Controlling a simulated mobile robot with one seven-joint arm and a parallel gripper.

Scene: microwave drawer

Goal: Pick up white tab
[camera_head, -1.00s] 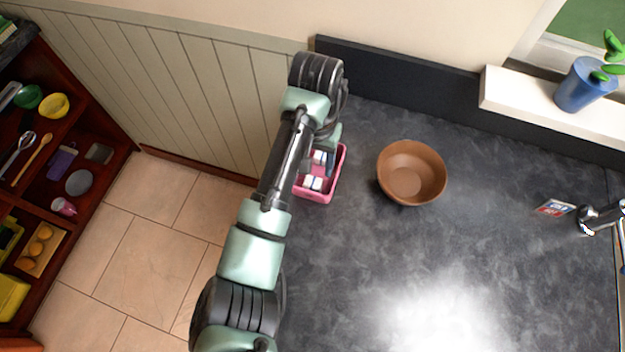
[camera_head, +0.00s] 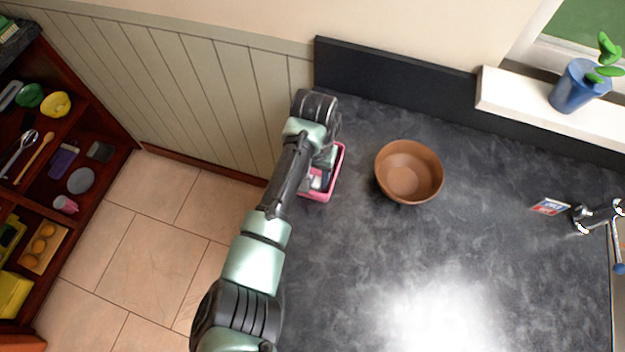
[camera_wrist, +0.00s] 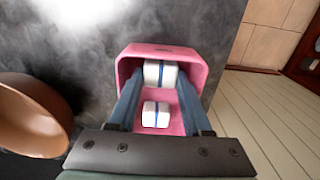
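A pink tray (camera_wrist: 198,72) on the counter holds white tabs, each with a blue stripe. In the wrist view, one white tab (camera_wrist: 152,74) lies toward the tray's far end, and another white tab (camera_wrist: 148,116) lies nearer my gripper. My gripper (camera_wrist: 160,76) is open, its fingers reaching into the tray. The fingertips are on either side of the far tab; whether they touch it I cannot tell. In the head view, my arm hides much of the tray (camera_head: 340,160), and a little white shows inside it.
A brown bowl (camera_head: 409,172) stands right of the tray, and it shows at left in the wrist view (camera_wrist: 30,118). A dark backsplash (camera_head: 400,72) runs behind. A small card (camera_head: 549,207) lies by the faucet (camera_head: 597,214). The counter's front middle is clear.

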